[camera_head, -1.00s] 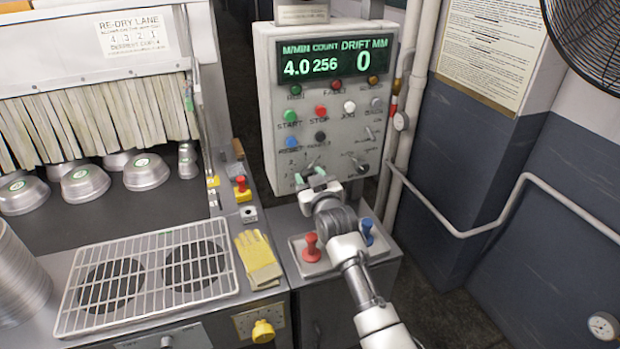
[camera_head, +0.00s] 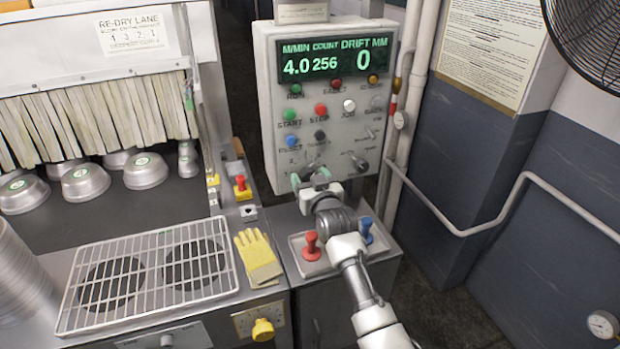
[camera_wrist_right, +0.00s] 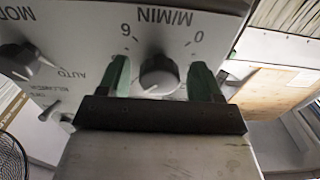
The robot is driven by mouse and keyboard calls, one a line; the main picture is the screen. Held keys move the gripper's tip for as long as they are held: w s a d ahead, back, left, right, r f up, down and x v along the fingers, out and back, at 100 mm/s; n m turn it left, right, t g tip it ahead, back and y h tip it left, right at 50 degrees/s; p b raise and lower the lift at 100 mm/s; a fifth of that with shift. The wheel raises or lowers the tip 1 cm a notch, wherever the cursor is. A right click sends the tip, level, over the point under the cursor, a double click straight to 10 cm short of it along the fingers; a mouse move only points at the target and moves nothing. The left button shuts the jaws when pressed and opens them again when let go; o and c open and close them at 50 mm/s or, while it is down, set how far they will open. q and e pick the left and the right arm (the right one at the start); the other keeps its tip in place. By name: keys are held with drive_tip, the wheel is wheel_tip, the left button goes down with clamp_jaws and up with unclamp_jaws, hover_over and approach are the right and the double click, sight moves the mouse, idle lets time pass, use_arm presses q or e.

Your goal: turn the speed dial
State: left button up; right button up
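The speed dial (camera_wrist_right: 160,76) is a round grey knob with a white pointer mark, under the label M/MIN on the control panel (camera_head: 268,125). It shows in the right wrist view between 6 and 0 marks. My right gripper (camera_wrist_right: 160,82) is open, with one green-tipped finger on each side of the dial and a small gap to it on both sides. In the head view my right gripper (camera_head: 311,180) is at the panel's lower left and largely hides the dial. The display (camera_head: 325,62) reads 4.0 M/MIN, COUNT 256, DRIFT 0. My left gripper is out of view.
Panel buttons sit above the gripper, and a selector knob (camera_wrist_right: 22,60) marked AUTO is beside the dial. A yellow glove (camera_head: 258,258) lies to the left.

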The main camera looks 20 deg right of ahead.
drive_tip(key=shift+s+r, duration=0.1)
drive_tip(key=s+b, duration=0.2)
drive_tip(key=s, duration=0.8)
drive_tip(key=shift+s+d+b, duration=0.2)
drive_tip(key=shift+s+b, duration=0.1)
drive_tip(key=shift+s, duration=0.05)
